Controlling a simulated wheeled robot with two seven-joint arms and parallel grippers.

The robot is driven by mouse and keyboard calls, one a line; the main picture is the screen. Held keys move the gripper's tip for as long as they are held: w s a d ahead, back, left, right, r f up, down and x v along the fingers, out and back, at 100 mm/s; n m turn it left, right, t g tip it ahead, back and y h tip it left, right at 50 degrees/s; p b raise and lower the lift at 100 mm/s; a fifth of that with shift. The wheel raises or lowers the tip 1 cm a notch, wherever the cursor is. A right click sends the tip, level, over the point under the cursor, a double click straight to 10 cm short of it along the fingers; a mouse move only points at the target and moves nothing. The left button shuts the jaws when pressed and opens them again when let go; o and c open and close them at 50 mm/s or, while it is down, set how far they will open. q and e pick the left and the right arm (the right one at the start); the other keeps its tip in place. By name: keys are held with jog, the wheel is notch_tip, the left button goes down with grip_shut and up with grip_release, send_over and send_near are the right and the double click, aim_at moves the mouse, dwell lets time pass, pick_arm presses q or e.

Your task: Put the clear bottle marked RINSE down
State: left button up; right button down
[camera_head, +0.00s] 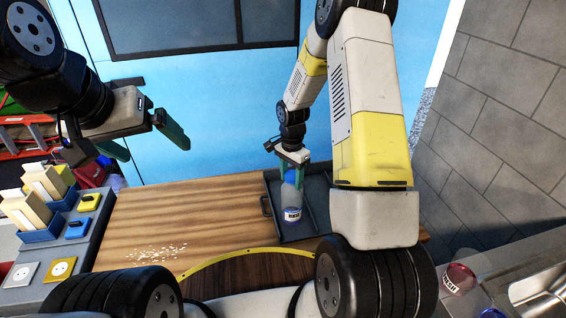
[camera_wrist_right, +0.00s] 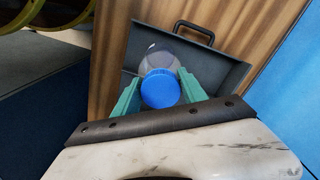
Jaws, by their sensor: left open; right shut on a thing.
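The clear bottle (camera_head: 291,203) has a blue cap and a dark blue label, and stands about upright over the dark grey tray (camera_head: 311,229). My right gripper (camera_head: 292,172) is shut on the bottle near its top. In the right wrist view the blue cap (camera_wrist_right: 161,88) sits between the two green fingers, with the tray (camera_wrist_right: 226,72) beyond. I cannot tell whether the bottle's base touches the tray floor. My left gripper (camera_head: 148,140) is open and empty, raised at the left, away from the bottle.
The wooden table (camera_head: 190,215) holds pale crumbs (camera_head: 155,252) at its left. Blue holders with cream blocks (camera_head: 42,195) stand on a grey surface at the far left. A red-lidded jar (camera_head: 459,278) and a metal sink (camera_head: 540,287) are at the lower right. The table's middle is clear.

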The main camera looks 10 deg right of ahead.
jog(key=c, duration=0.6)
grip_release()
jog(key=s+r+n+t, duration=0.15)
jog(key=s+r, duration=0.25)
jog(key=r, duration=0.9)
jog(key=s+r+n+t, duration=0.1)
jog(key=s+r+n, duration=0.3)
jog(key=r, duration=1)
jog(key=s+r+n+t, duration=0.1)
jog(key=s+r+n, duration=0.1)
jog(key=s, duration=0.3)
jog(key=s+a+r+n+t+y, duration=0.1)
jog(key=s+r+n, duration=0.1)
jog(key=s, duration=0.3)
jog(key=s+a+r+n+t+y, duration=0.1)
jog(key=s+r+n, duration=0.1)
jog(key=s, duration=0.4)
jog(key=shift+r+t, duration=0.2)
jog(key=shift+t, duration=0.15)
